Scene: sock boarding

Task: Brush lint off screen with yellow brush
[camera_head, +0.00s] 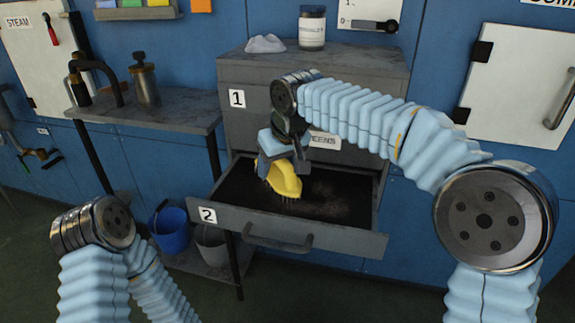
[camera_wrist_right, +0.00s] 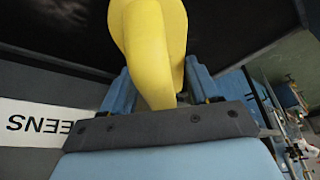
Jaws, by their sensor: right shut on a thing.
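The yellow brush (camera_head: 286,180) is in my right gripper (camera_head: 281,166), which is shut on it. The brush is tilted over the open drawer, with thin bristles pointing down. In the right wrist view the yellow brush (camera_wrist_right: 156,45) rises between the two fingers. The dark screen (camera_head: 335,196) lies inside the open drawer (camera_head: 290,233) marked 2, with a paler dusty patch near its middle. I cannot tell whether the bristles touch it. My left arm shows at the lower left, but its gripper is not in view.
The grey cabinet (camera_head: 400,85) has a closed upper drawer marked 1. A jar (camera_head: 312,28) and a grey cloth-like lump (camera_head: 266,44) stand on top. A side table (camera_head: 180,111) holds a metal canister (camera_head: 145,80). Blue (camera_head: 169,232) and grey (camera_head: 211,243) buckets sit below left.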

